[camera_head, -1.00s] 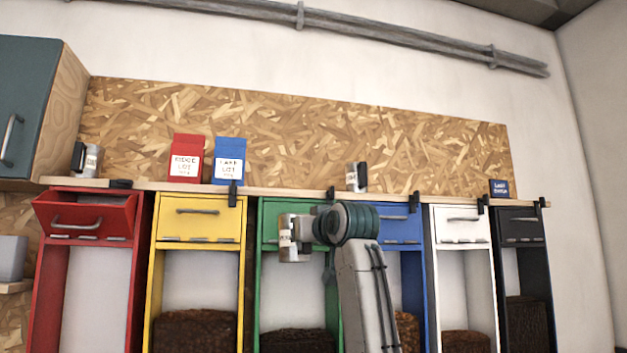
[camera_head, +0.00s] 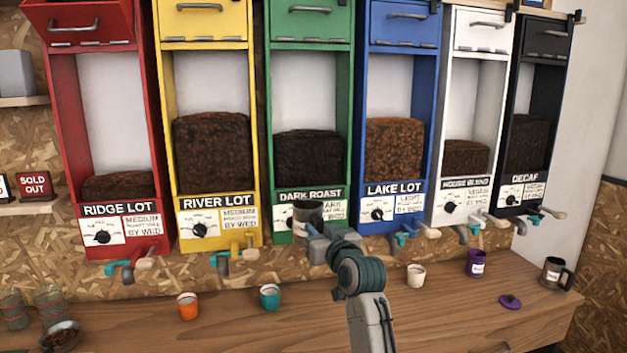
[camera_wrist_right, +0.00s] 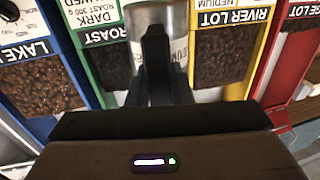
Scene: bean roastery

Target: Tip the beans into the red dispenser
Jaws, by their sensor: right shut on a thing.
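The red dispenser (camera_head: 62,110) stands at the far left, with its top hopper front (camera_head: 88,22) tilted out and a low level of dark beans (camera_head: 116,186) behind its window. My right gripper (camera_head: 322,236) is shut on a grey canister (camera_head: 307,215) in front of the green dispenser's label panel, right of the red dispenser. The canister also shows in the right wrist view (camera_wrist_right: 178,55), partly hidden behind a gripper finger. Its contents cannot be made out. My left gripper is not in view.
Yellow (camera_head: 255,120), green (camera_head: 350,120), blue (camera_head: 432,110), white (camera_head: 500,110) and black (camera_head: 560,100) dispensers stand to the right. The wooden counter (camera_head: 340,325) holds orange (camera_head: 187,306), teal (camera_head: 269,297), cream (camera_head: 416,276) and purple (camera_head: 475,263) cups, a dark mug (camera_head: 553,272) and a bean bowl (camera_head: 60,336).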

